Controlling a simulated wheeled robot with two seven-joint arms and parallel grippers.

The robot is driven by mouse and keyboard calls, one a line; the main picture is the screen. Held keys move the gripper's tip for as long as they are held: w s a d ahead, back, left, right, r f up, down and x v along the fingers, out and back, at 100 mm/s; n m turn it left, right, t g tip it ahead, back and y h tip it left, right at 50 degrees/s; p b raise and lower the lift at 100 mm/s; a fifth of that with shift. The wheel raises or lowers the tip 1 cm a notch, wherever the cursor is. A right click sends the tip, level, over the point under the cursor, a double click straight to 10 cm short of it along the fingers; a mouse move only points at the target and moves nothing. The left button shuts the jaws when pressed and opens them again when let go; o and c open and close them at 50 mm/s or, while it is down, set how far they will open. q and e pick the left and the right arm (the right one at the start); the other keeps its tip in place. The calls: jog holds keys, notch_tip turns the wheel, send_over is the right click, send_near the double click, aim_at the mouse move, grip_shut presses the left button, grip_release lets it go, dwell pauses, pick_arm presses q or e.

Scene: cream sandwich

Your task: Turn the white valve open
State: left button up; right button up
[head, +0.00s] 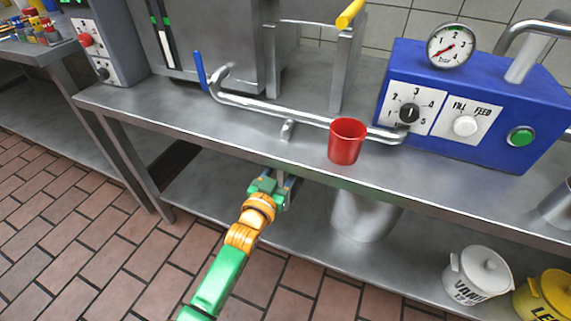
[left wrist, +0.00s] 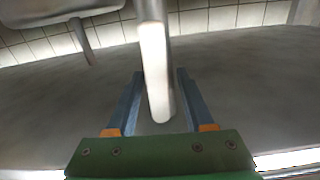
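The left gripper (head: 285,188) is at the front edge of the steel counter, below and left of the red cup, its arm coming up from below. In the left wrist view, a white lever (left wrist: 156,75), apparently the white valve's handle, hangs between the two blue fingers of the left gripper (left wrist: 160,78). The fingers are apart, one on each side of the lever; I cannot tell whether either touches it. In the head view the lever is mostly hidden by the gripper. The valve's body is not clearly visible. My right gripper is not in view.
A red cup (head: 345,145) stands on the steel counter (head: 240,125) by a curved pipe (head: 270,108). A blue lever (head: 200,70) and a yellow lever (head: 350,14) are behind. A blue machine (head: 475,95) is at right. A steel pot (head: 362,215) is below.

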aim_at(280, 174)
pick_arm(q)
jog(key=p+v, duration=0.2)
jog(key=v, duration=0.4)
jog(key=shift+s+r, duration=0.1)
jog(key=shift+s+a, duration=0.2)
jog(key=shift+s, duration=0.25)
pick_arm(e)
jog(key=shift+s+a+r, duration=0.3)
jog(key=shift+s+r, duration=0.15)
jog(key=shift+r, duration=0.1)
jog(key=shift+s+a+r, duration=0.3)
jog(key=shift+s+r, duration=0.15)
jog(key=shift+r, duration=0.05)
